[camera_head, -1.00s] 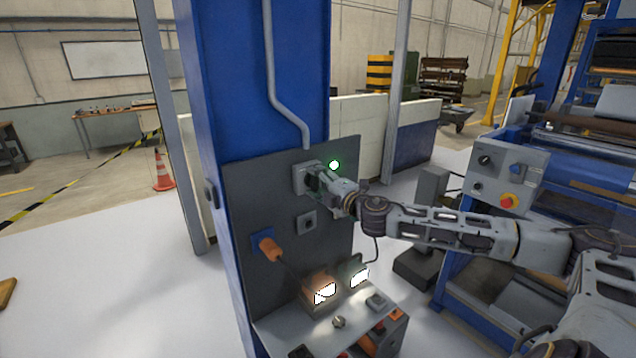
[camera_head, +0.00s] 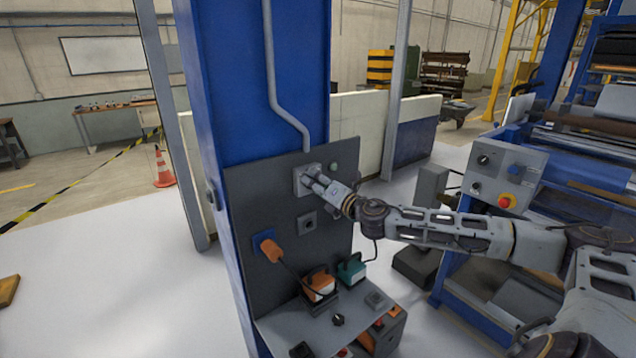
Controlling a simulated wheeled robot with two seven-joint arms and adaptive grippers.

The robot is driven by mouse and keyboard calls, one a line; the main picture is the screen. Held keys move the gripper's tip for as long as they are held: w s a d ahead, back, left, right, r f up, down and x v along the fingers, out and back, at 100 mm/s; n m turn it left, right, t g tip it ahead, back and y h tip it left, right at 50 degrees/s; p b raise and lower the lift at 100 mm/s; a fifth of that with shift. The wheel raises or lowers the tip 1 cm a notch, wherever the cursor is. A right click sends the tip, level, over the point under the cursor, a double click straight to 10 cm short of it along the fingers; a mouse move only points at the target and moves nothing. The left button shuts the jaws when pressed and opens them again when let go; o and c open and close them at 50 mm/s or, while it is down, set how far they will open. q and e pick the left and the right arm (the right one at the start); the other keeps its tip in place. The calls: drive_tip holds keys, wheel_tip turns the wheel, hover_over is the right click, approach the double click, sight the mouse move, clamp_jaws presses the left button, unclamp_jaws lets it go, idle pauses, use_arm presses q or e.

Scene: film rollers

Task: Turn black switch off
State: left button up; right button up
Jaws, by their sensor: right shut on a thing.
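A grey switch box (camera_head: 300,186) sits on the upper part of the dark panel (camera_head: 250,205) on the blue column. My right gripper (camera_head: 315,179) reaches it from the right and is shut on the black switch at the box's face. The gripper hides most of the switch, so its exact angle cannot be told. My left gripper is not in view.
A second small grey box (camera_head: 307,223) is below the switch. An orange plug (camera_head: 271,250) is at the panel's left. Orange (camera_head: 319,284) and teal (camera_head: 351,270) devices stand on the shelf (camera_head: 290,323), their lamps dark. A machine with a control box (camera_head: 505,176) is at right.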

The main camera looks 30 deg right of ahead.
drive_tip(key=shift+f+n, duration=0.1)
drive_tip(key=shift+n, duration=0.2)
drive_tip(key=o, duration=1)
drive_tip(key=shift+s, duration=0.15)
drive_tip(key=s, duration=1.1)
drive_tip(key=shift+s+d, duration=0.3)
drive_tip(key=shift+d, duration=0.15)
idle(0.9)
